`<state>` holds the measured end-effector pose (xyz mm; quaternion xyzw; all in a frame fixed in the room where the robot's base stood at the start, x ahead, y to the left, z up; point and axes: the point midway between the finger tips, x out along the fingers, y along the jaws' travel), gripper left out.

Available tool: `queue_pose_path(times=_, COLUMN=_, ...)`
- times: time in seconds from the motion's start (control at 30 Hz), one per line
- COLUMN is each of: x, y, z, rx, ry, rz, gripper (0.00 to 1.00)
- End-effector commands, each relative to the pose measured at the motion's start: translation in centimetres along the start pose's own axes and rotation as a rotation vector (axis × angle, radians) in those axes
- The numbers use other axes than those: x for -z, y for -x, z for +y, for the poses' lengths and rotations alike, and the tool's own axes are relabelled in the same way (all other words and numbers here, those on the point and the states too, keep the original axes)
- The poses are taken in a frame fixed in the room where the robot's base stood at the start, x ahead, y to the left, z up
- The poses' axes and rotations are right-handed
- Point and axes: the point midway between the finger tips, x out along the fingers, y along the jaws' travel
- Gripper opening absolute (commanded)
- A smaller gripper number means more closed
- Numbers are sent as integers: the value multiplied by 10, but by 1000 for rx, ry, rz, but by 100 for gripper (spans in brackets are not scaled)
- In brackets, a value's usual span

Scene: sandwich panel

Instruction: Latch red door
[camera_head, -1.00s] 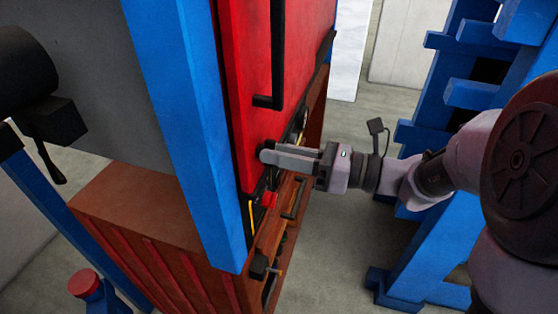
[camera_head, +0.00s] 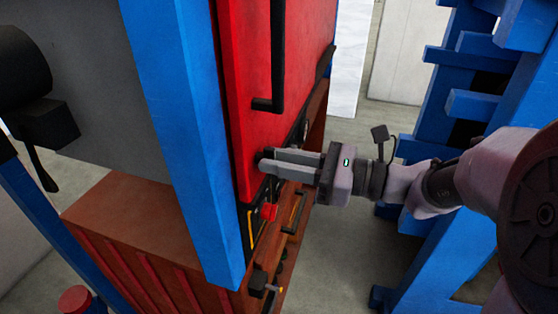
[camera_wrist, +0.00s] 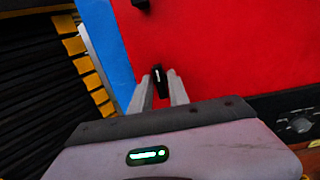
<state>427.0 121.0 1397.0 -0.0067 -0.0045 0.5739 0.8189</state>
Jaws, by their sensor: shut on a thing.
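The red door (camera_head: 300,55) stands upright in the blue-framed panel and looks shut or nearly shut. It also fills the upper right of the wrist view (camera_wrist: 235,45). A long black handle (camera_head: 278,50) runs down its face. A small black latch knob (camera_wrist: 158,73) sits near the door's lower left part. My gripper (camera_head: 266,163) reaches in from the right at the door's lower edge. Its fingers are shut on the latch knob, whose end shows between the fingertips in the wrist view. The fingers hide part of the knob in the head view.
Below the door are a red button (camera_head: 269,211), a yellow strip (camera_head: 250,228) and a brown cabinet (camera_head: 135,225) with black handles. A blue post (camera_head: 185,120) stands left of the door. Blue racks (camera_head: 480,105) stand at the right behind my arm. Grey floor lies between.

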Motion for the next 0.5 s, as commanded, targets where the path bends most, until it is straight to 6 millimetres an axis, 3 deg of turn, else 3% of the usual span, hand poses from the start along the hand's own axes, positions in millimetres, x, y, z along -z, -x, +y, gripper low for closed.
queue_pose_path(times=0.1, x=0, y=0, z=0, rx=0, ry=0, rz=0, gripper=0)
queue_pose_path(times=0.13, x=0, y=0, z=0, rx=0, ry=0, rz=0, gripper=28)
queue_pose_path(times=0.17, x=0, y=0, z=0, rx=0, ry=0, rz=0, gripper=33)
queue_pose_path(times=0.5, x=0, y=0, z=0, rx=0, ry=-1, rz=0, gripper=35)
